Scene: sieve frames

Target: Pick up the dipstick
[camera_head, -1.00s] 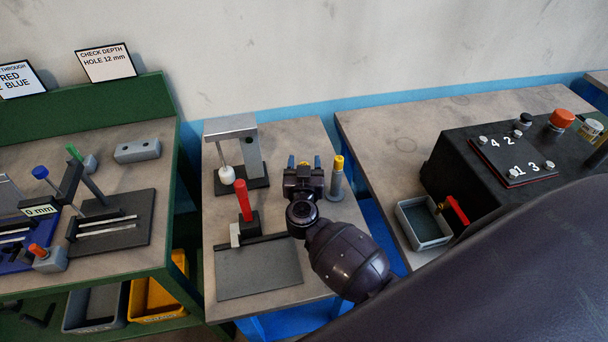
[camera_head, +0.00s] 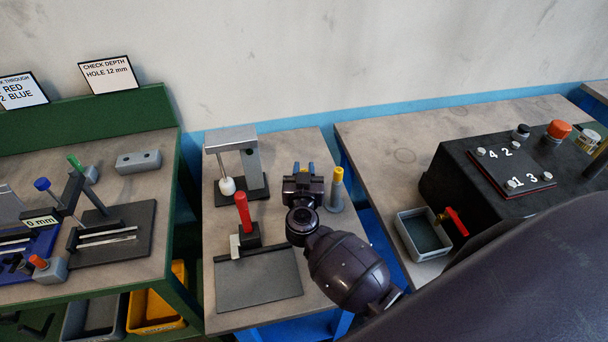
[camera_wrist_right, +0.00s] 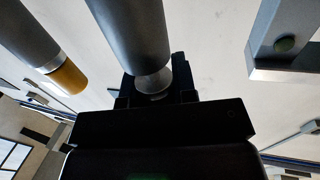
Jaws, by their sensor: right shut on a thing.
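My right gripper (camera_head: 304,170) is over the middle bench, just left of a grey post with a yellow top. In the right wrist view its jaws (camera_wrist_right: 155,88) are shut on a dark grey cylinder with a lighter rounded end, which I take as the dipstick (camera_wrist_right: 133,32). In the head view the gripper hides this cylinder. I cannot tell whether it is clear of the bench. My left gripper is not in view.
The yellow-topped post (camera_head: 336,190) stands close beside the gripper; a grey stand (camera_head: 249,165) and a red-handled fixture (camera_head: 243,215) are to its left. A dark plate (camera_head: 258,280) lies in front. An open grey tray (camera_head: 422,236) sits on the right bench.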

